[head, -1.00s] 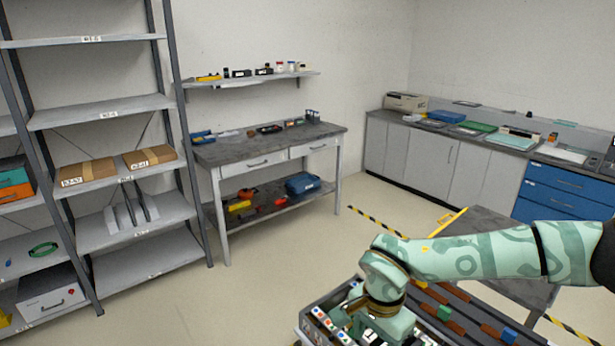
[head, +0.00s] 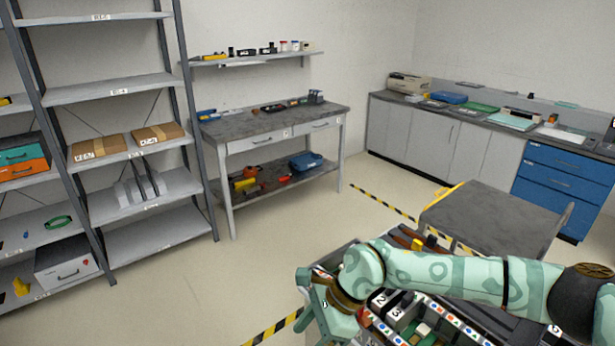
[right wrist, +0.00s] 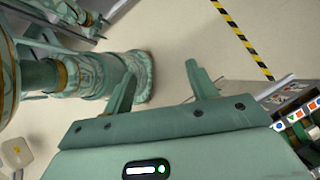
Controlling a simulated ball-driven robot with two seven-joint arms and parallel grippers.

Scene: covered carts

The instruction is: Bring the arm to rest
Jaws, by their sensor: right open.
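My right arm (head: 440,275), in a mint-green patterned cover, reaches in from the right edge of the head view. It is bent over the cart (head: 335,258) in front of me. Its gripper (head: 312,300) is at the cart's left side, pointing down and partly cut off by the lower edge. In the right wrist view the gripper (right wrist: 160,82) is open, with nothing between its fingers but bare floor and part of my own body behind.
The cart holds numbered bins (head: 388,303) and rows of coloured markers under my forearm. A grey-topped cart (head: 495,215) with a yellow handle stands behind it. A workbench (head: 270,125) and shelving (head: 115,95) are farther back. The floor (head: 200,280) to the left is clear.

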